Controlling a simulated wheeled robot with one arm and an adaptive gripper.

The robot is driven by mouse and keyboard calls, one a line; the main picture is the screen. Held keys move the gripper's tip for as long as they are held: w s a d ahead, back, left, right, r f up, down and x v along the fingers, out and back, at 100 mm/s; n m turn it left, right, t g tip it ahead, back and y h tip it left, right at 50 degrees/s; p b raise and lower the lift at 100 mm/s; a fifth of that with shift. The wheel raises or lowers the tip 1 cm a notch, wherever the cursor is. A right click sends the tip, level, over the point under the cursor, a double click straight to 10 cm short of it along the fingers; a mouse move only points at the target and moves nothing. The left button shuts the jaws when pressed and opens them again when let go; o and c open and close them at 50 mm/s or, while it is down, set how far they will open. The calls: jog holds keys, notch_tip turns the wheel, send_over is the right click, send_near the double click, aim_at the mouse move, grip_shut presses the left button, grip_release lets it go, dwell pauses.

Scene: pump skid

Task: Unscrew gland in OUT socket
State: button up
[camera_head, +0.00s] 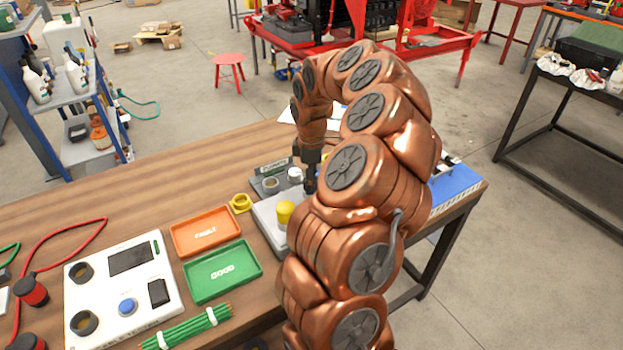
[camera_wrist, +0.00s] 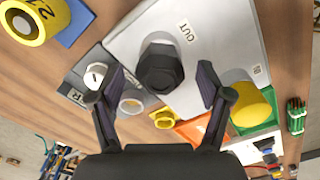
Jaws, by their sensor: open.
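The black hexagonal gland (camera_wrist: 160,68) sits in the socket beside the OUT label (camera_wrist: 187,32) on the pale grey unit (camera_wrist: 220,30). In the wrist view my gripper (camera_wrist: 163,92) is open, with one finger on each side of the gland and a gap to it on both sides. I cannot tell the height between fingertips and gland. In the head view the grey unit (camera_head: 268,222) shows beside my arm, and my gripper (camera_head: 311,184) points down over it; the gland is hidden there.
A yellow cap (camera_wrist: 254,104) stands on the unit near the right finger. A white-topped part (camera_wrist: 96,74) and a pale ring (camera_wrist: 131,104) lie near the left finger. An orange FAULT tray (camera_head: 206,232) and a green GOOD tray (camera_head: 222,271) lie left of the unit.

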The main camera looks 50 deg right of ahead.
jog(key=m+b, duration=0.2)
jog(key=shift+d+f+b, duration=0.1)
jog(key=shift+f+b, duration=0.1)
jog(key=shift+b, duration=0.2)
jog(key=shift+r+m+b, duration=0.15)
jog(key=shift+m+b, duration=0.75)
jog(key=shift+m, duration=0.3)
jog(key=m+b, duration=0.2)
jog(key=shift+f+b, duration=0.2)
jog(key=shift+b, duration=0.2)
jog(key=shift+r+m+b, duration=0.1)
jog(key=shift+m+b, duration=0.8)
jog(key=shift+m, duration=0.1)
jog(key=shift+r, duration=0.15)
jog(key=c, duration=1.2)
jog(key=shift+r+n+p, duration=0.1)
jog(key=shift+n+p, duration=0.3)
jog(key=shift+p, duration=0.1)
jog(key=shift+n+p, duration=1)
jog(key=shift+n, duration=0.7)
